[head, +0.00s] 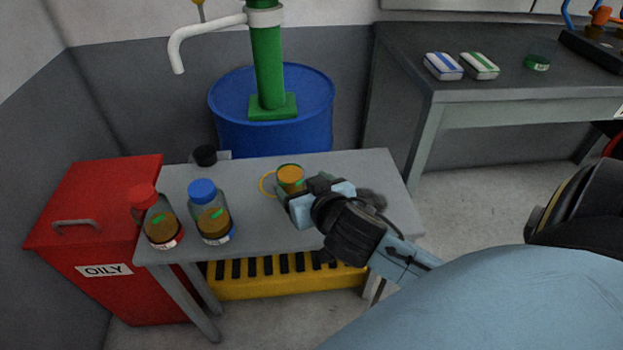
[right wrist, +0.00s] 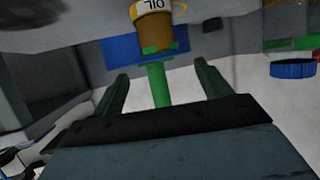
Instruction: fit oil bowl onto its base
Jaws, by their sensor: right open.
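The oil bowl (head: 290,177) is a small amber cup with a green mark and a yellow ring beside it. It stands on the grey table, near its middle. In the right wrist view the bowl (right wrist: 153,28) shows an upside-down OIL label, beyond the fingertips. My right gripper (head: 302,196) is just in front of the bowl, partly overlapping it in the head view. Its fingers (right wrist: 161,72) are apart with nothing between them. A black round cap on a grey block (head: 205,156) at the table's back edge may be the base; I cannot tell. My left gripper is not in view.
A red-capped bottle (head: 158,222) and a blue-capped bottle (head: 210,215) stand left on the grey table (head: 255,235). A red OILY bin (head: 95,215) is at the left. A blue drum (head: 228,100) with a green pump (head: 268,70) stands behind. The table's right end looks mostly clear.

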